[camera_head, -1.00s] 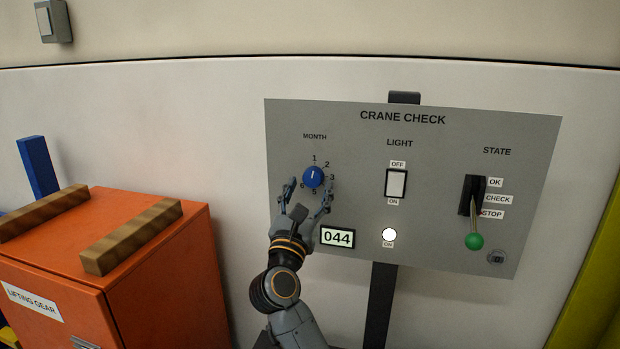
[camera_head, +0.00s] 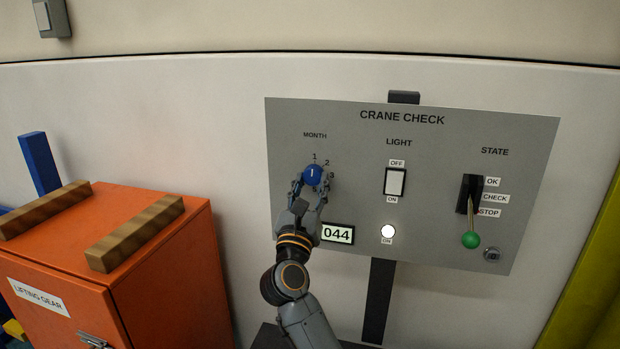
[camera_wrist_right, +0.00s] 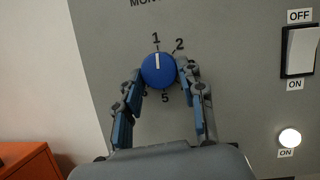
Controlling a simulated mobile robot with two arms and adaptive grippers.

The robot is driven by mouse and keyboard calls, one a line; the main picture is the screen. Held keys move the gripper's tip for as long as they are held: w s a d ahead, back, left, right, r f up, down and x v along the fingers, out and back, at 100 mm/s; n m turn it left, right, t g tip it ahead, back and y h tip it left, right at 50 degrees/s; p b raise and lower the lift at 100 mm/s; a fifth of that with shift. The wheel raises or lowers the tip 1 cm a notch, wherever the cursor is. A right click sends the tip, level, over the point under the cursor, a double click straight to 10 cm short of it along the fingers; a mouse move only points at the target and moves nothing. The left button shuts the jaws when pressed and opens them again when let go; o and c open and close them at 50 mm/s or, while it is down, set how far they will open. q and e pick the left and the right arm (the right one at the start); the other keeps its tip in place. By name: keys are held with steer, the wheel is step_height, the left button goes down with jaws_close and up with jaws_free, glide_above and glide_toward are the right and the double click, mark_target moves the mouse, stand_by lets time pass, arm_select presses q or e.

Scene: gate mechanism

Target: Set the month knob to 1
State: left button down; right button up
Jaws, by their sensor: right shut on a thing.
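The blue month knob (camera_head: 312,175) sits below the word MONTH on the grey CRANE CHECK panel (camera_head: 350,125). In the right wrist view the knob (camera_wrist_right: 158,70) has a white pointer line that points up at the number 1. The 2 and the 5 also show around it; other numbers are partly or fully hidden by the fingers. My right gripper (camera_head: 312,188) is shut on the knob, one finger on each side, and it also shows in the right wrist view (camera_wrist_right: 160,84). My left gripper is not in view.
Right of the knob are a light switch (camera_head: 395,182), a lit round lamp (camera_head: 388,232) and a lever with a green ball (camera_head: 470,240). A display (camera_head: 337,234) reads 044. An orange cabinet (camera_head: 165,270) with wooden bars stands at the left.

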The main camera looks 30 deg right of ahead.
steer(key=shift+r+n+t+y+p, duration=0.25)
steer(key=shift+n+t+y+p, duration=0.1)
steer(key=shift+n, duration=0.15)
steer(key=shift+f+n, duration=0.15)
steer(key=shift+n, duration=0.15)
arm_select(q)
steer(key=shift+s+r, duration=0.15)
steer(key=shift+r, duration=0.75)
arm_select(e)
steer(key=o, duration=1.2)
steer(key=shift+c, duration=0.2)
steer(key=shift+f, duration=0.1)
steer(key=v, duration=1.2)
